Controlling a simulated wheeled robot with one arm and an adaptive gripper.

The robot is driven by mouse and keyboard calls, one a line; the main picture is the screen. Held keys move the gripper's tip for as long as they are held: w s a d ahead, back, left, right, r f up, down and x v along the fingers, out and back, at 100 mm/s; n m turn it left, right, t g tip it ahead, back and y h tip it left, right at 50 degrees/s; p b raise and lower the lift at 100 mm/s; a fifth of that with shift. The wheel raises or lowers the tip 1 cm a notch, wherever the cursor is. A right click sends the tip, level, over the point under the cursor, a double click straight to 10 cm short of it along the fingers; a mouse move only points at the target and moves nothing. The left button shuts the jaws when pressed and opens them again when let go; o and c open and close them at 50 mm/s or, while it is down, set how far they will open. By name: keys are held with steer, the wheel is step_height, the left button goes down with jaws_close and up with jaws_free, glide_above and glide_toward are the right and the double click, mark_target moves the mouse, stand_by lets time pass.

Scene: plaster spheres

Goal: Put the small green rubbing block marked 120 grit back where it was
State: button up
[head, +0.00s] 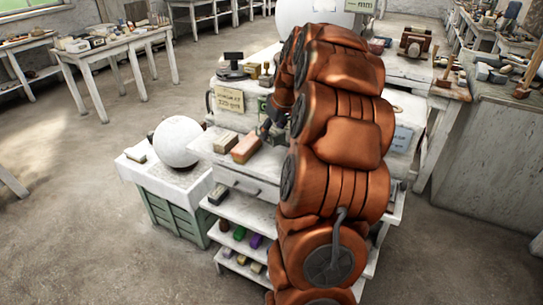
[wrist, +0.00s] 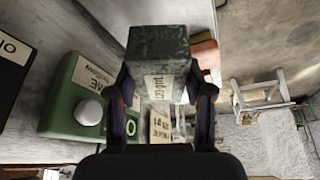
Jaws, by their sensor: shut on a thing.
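My gripper (wrist: 163,92) is shut on the rubbing block (wrist: 158,48) in the wrist view. The block is dark grey-green and mottled, with a pale label on its near face that appears to read 120 grit. The two dark fingers press its left and right sides, and it stands out beyond the fingertips. In the head view my gripper (head: 268,128) is at the left edge of my copper arm, above the white bench top, and the held block cannot be made out there.
A white sphere (head: 178,141) stands on a low cabinet further left. Shelves (head: 240,212) below hold several coloured blocks. A green box (wrist: 62,112) with a white knob shows in the wrist view.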

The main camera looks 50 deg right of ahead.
step_height(320, 180, down, 8)
steer(key=shift+r+p, duration=0.1)
steer(key=shift+p, duration=1.1)
steer(key=shift+f, duration=0.3)
steer(key=shift+f, duration=0.2)
steer(key=o, duration=1.3)
steer(key=shift+r, duration=0.1)
steer(key=shift+o, duration=0.2)
